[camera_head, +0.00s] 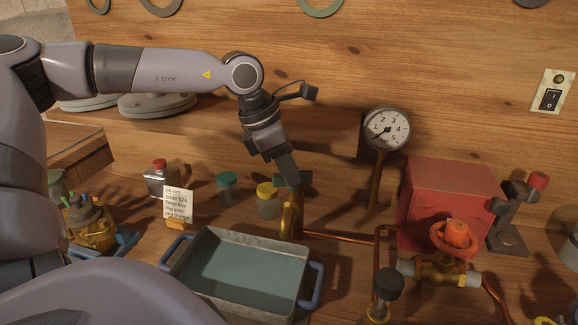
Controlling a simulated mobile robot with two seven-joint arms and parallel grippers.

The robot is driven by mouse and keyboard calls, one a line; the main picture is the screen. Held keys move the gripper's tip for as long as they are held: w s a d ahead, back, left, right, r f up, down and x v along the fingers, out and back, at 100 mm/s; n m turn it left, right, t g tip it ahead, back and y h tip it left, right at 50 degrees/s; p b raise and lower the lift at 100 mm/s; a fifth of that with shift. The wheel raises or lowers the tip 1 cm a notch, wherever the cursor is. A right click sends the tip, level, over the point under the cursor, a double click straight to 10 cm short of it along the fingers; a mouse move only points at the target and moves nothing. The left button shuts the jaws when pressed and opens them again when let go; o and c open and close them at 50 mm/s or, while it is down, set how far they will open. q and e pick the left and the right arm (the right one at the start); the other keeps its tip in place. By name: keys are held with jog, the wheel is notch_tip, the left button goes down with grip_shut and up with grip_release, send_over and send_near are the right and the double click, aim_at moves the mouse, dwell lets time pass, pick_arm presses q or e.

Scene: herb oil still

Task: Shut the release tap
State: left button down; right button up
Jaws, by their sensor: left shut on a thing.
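The brass tap (288,217) stands upright behind the metal tray, with a dark green handle (304,180) on top. I take it for the release tap. My left gripper (289,178) reaches down from above and is shut on the green handle. The fingers hide part of the handle, so its exact angle is hard to tell. The tray (311,270) has blue side handles, and grey-blue liquid shows in it below the tap. My right gripper is not in view.
A red box (450,185), an orange-red handwheel valve (455,236) and a black-knobbed valve (387,284) stand right. A gauge (386,129) rises behind. Green-lidded (228,180) and yellow-lidded (267,191) jars stand close left of the tap. A written card (178,204) stands farther left.

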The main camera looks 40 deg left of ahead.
pick_arm(q)
jog(key=shift+s+r+m+h, duration=0.1)
jog(key=shift+s+m+h, duration=0.25)
jog(key=shift+m, duration=0.55)
jog(key=c, duration=1.8)
grip_release()
jog(key=shift+r+m+g, duration=0.1)
jog(key=shift+m+g, duration=0.2)
jog(key=shift+w, duration=0.1)
